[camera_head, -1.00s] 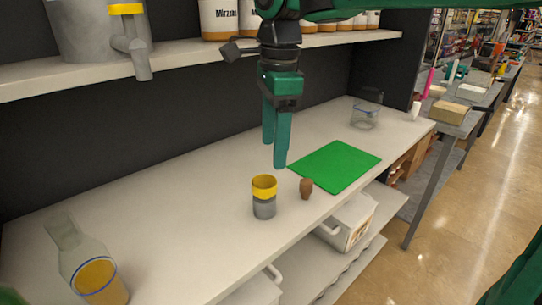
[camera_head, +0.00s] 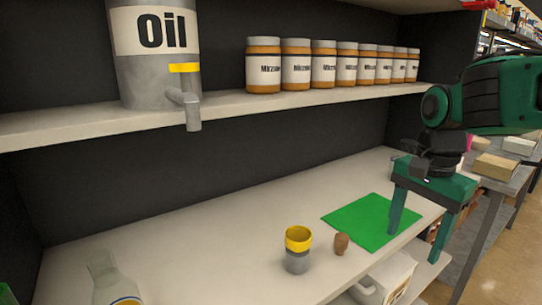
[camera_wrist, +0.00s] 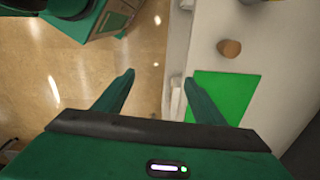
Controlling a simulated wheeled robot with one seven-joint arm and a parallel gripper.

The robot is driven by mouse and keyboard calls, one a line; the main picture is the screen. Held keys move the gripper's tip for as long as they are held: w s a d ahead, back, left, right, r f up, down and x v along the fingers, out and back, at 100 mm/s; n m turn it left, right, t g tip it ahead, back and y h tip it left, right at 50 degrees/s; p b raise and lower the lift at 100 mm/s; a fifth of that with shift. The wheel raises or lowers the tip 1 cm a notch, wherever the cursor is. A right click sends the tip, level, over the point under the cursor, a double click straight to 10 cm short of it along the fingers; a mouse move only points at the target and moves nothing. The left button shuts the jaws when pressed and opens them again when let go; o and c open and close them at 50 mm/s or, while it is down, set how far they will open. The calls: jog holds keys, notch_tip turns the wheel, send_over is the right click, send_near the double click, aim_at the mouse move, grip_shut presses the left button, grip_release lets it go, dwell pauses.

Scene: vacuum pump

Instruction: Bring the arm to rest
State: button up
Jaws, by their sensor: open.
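My gripper (camera_head: 417,228) is open and empty. In the head view it hangs at the right, in front of the green mat's right side and over the counter's front edge. Its two fingers point down and stand wide apart. In the wrist view my gripper (camera_wrist: 158,85) shows both fingers with nothing between them; the floor and the counter's edge lie beyond. My arm reaches in from the right of the head view.
The white counter (camera_head: 220,240) holds a grey and yellow cup (camera_head: 297,262), a brown stopper (camera_head: 341,244), a green mat (camera_head: 350,215) and a glass vessel (camera_head: 108,280). The shelf above bears an oil drum (camera_head: 150,70) and several jars (camera_head: 263,68). White bins (camera_head: 393,280) sit below.

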jog(key=s+d+f+n, duration=0.3)
jog(key=s+d+f, duration=0.2)
jog(key=s, duration=0.3)
jog(key=s+d+f+n, duration=0.2)
jog(key=s+d+f, duration=0.2)
jog(key=s+d, duration=0.3)
jog(key=shift+s+d+f+n, duration=0.15)
jog(key=shift+s+f+n, duration=0.25)
jog(key=shift+s, duration=0.05)
